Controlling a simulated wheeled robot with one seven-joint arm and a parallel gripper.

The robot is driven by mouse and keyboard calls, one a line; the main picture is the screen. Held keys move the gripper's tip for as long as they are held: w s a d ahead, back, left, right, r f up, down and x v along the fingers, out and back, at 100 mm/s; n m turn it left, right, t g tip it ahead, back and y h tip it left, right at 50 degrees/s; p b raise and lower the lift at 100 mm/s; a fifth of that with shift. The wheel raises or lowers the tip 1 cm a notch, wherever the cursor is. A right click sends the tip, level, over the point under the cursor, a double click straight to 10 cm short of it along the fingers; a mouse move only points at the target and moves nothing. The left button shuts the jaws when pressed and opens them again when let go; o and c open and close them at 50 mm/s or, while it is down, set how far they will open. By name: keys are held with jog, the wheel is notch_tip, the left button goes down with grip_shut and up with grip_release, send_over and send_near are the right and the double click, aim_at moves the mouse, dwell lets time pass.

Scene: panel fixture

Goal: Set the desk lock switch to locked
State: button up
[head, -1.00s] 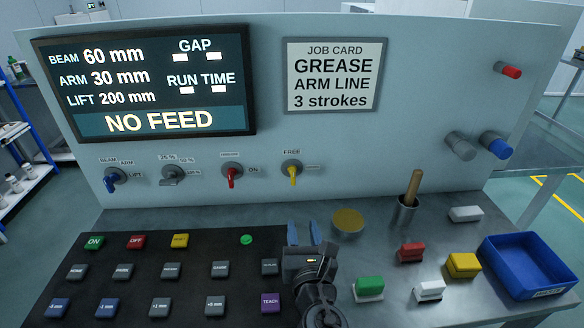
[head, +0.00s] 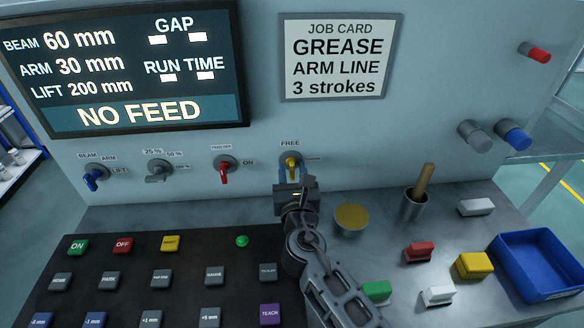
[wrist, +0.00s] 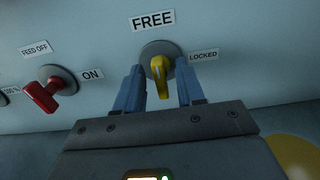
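The desk lock switch is a yellow rotary knob (head: 291,166) on the upright panel. It also shows in the wrist view (wrist: 160,74), with FREE printed above it and LOCKED to its right. Its handle hangs roughly straight down, tilted slightly. My gripper (wrist: 161,90) is open, with one blue-grey finger on each side of the yellow handle. In the wrist view a small gap shows on both sides of the handle. In the head view my gripper (head: 293,180) is just below the knob and hides its lower part.
A red knob (head: 224,171) labelled ON sits left of the yellow one. The button desk (head: 130,255) lies below. A round tan-topped tin (head: 351,217) and a cup with a wooden handle (head: 416,203) stand to the right, with coloured blocks and a blue tray (head: 545,262).

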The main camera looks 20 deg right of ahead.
jog(key=shift+w+d, duration=0.2)
jog(key=shift+w, duration=0.45)
grip_shut()
